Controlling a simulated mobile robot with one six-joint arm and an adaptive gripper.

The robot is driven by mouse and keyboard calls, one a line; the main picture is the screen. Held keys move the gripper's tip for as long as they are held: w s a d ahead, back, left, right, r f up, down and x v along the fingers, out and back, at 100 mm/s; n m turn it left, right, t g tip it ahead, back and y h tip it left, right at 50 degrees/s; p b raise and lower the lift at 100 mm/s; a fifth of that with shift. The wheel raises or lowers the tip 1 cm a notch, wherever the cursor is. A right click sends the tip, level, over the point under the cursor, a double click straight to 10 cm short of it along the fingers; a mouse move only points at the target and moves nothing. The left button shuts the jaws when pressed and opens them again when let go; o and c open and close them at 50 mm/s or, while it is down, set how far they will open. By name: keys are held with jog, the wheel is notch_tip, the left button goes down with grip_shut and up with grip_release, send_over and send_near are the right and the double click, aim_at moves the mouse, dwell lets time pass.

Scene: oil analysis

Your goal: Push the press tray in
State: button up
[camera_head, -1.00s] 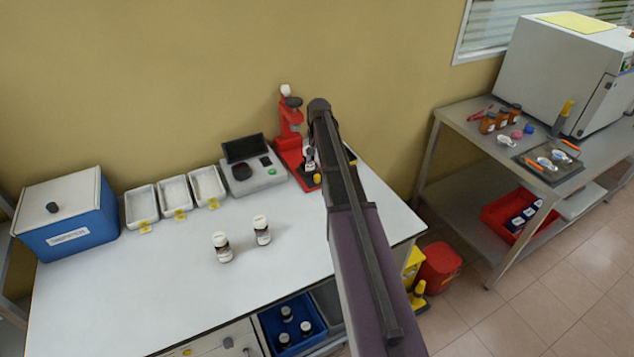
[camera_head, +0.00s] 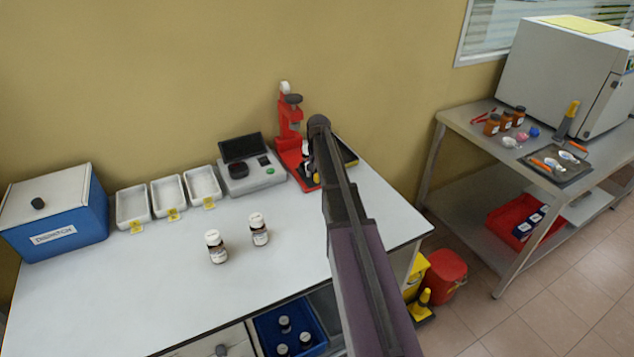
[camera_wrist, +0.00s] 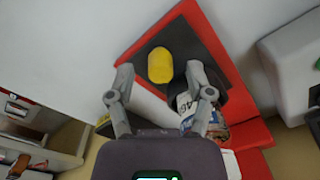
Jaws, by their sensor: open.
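The red press (camera_head: 289,122) stands at the back of the white bench, with a dark grip at its top. Its dark tray with a yellow knob (camera_head: 317,178) is partly hidden behind my arm. In the wrist view the dark tray plate (camera_wrist: 198,34) lies on the red base (camera_wrist: 250,135), and the yellow knob (camera_wrist: 160,66) sits upright on it. My gripper (camera_wrist: 160,86) is open, with its fingers on either side, just short of the knob in the picture. A dark item with a white label (camera_wrist: 185,102) shows beside the right finger. Whether anything touches is unclear.
A grey instrument (camera_head: 250,172) stands just left of the press. White trays (camera_head: 133,206), two bottles (camera_head: 216,247) and a blue box (camera_head: 55,215) are further left. The bench front is mostly clear. A steel table (camera_head: 480,118) stands to the right.

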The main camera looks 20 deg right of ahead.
jog(key=shift+f+b, duration=0.5)
jog(key=shift+f, duration=0.25)
grip_shut()
